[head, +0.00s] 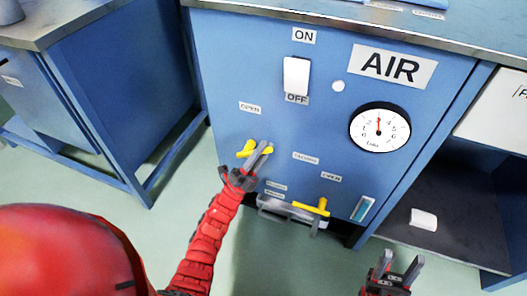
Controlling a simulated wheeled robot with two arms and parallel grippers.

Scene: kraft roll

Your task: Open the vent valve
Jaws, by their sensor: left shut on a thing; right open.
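The blue panel (230,60) carries two yellow valve handles. The upper left yellow handle (246,149) is below a label reading OPEN (250,107). My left gripper (262,155) is shut on this handle and its fingers hide part of it. The lower yellow handle (312,208) lies roughly sideways above a grey metal fitting, below another label reading OPEN (331,177). The small labels between the handles are too small to read surely, so I cannot tell which handle is the vent valve. My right gripper (398,265) is open and empty, low in front of the cabinet.
A white ON/OFF rocker switch (296,76) and a round gauge (379,127) with its needle near upright are on the panel. A white block (423,219) lies on the dark shelf at right. Another blue bench (90,70) stands at left. Green floor is clear between.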

